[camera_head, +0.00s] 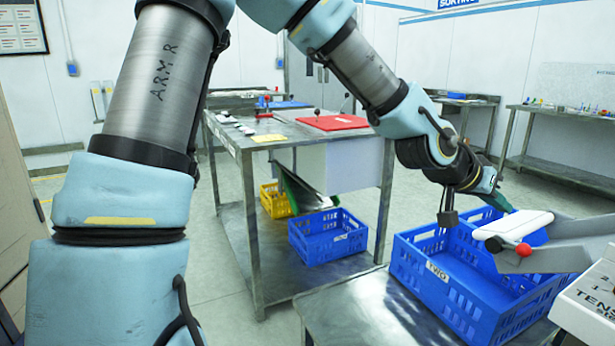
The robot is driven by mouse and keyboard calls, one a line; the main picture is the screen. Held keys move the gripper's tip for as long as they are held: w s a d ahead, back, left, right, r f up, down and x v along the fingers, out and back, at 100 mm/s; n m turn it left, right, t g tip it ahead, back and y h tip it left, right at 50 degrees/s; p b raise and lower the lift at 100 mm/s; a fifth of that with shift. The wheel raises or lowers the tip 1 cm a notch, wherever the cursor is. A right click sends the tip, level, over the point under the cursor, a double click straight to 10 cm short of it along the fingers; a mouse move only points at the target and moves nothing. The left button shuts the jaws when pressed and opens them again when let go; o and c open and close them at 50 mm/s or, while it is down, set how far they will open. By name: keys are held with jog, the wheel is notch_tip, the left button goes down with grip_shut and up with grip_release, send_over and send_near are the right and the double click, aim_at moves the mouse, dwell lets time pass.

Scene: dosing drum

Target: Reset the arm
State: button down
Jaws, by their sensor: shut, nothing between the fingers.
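My arm reaches from the left foreground across the top of the picture and down on the right, to above the blue crate (425,268) marked "TWO". My gripper (497,201) is at the arm's end, over the far part of that crate, and points down to the right. It is small and seen from the side, its fingers partly hidden; it is shut and holds nothing that I can see. A dark block hangs from the wrist, above the crate's rim. The crate's visible inside looks empty.
A grey machine with a white pad (513,225) and a red knob (523,250) stands close right of my gripper. A metal table (291,135) with a red tray (333,122) stands left. Below it are a smaller blue crate (327,237) and a yellow crate (274,200).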

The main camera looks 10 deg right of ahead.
jog(key=w+a+f+n+t+y+p, duration=0.15)
jog(key=w+a, duration=0.25)
jog(key=a, duration=0.5)
jog(key=w+a+f+n+y+p, duration=0.1)
jog(key=w+a+n+y+p, duration=0.15)
jog(key=w+a, duration=0.45)
jog(key=w+a+f+n+t+y+p, duration=0.1)
jog(key=w+a+y+p, duration=0.15)
jog(key=a, duration=0.85)
jog(key=s+a+r+n+y+p, duration=0.1)
jog(key=a+n, duration=0.1)
jog(key=a, duration=0.6)
jog(key=s+a+r+n+g+y+p, duration=0.1)
jog(key=s+a+r+n+y+p, duration=0.1)
jog(key=a, duration=0.6)
jog(key=s+a+r+n+g+y+p, duration=0.1)
jog(key=s+a+n, duration=0.1)
jog(key=a, duration=0.6)
jog(key=shift+a+r+n+y, duration=0.15)
jog(key=shift+a+n+y, duration=0.2)
jog(key=shift+n, duration=0.25)
jog(key=shift+s+d, duration=0.1)
jog(key=shift+d, duration=0.05)
